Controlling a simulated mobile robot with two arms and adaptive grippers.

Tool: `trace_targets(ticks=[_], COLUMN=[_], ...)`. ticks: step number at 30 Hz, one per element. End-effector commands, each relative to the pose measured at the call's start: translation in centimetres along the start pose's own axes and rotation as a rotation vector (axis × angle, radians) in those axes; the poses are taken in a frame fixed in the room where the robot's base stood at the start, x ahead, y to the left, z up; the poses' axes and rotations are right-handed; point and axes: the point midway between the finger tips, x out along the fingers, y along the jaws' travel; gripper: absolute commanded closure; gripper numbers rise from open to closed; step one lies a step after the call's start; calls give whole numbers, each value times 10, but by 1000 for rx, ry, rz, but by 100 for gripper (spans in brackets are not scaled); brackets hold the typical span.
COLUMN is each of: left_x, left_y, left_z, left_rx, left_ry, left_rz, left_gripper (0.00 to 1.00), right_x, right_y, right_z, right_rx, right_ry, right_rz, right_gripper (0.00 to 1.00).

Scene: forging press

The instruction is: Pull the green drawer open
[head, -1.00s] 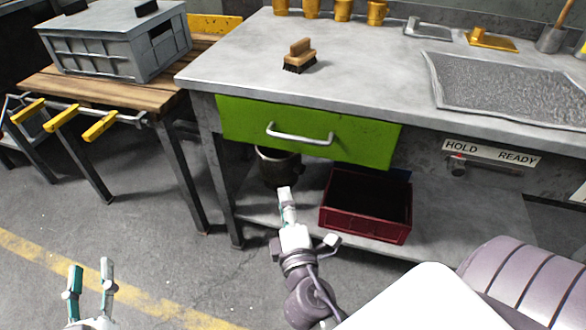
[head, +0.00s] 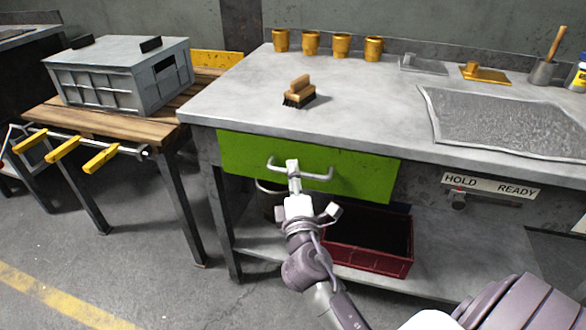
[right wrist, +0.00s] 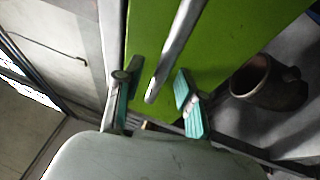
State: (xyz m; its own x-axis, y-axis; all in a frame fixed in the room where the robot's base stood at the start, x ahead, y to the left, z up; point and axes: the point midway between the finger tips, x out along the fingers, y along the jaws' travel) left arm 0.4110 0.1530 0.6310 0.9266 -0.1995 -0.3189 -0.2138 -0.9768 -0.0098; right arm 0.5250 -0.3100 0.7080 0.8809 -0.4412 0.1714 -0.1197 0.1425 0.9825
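The green drawer (head: 350,175) is under the grey workbench top and looks closed, its front flush with the bench. Its silver bar handle (head: 318,177) runs across the front. My right gripper (head: 293,166) is at the left part of the handle. In the right wrist view the green front (right wrist: 225,50) fills the top, and the handle (right wrist: 172,55) reaches between the two spread fingers of my right gripper (right wrist: 153,97). The fingers stand apart on either side of the bar, with gaps showing. My left gripper is out of the head view.
A dark red crate (head: 368,262) sits on the shelf below, and a dark metal pot (right wrist: 268,85) stands left of it. A brush (head: 299,92) lies on the bench top (head: 235,97). Yellow-handled clamps (head: 64,148) hang on the left table.

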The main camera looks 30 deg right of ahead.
Motion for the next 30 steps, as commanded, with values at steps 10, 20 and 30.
trace_targets(ticks=[10, 20, 30], left_x=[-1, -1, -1], left_y=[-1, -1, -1], left_z=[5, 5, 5], left_rx=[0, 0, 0], left_ry=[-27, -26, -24], left_rz=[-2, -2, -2], left_gripper=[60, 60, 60], right_x=[15, 15, 15], right_y=[0, 0, -1], right_z=[0, 0, 0], right_rx=[-1, 0, 0], right_ry=[-1, -1, -1], right_rz=[-1, -1, -1], right_gripper=[61, 94, 100])
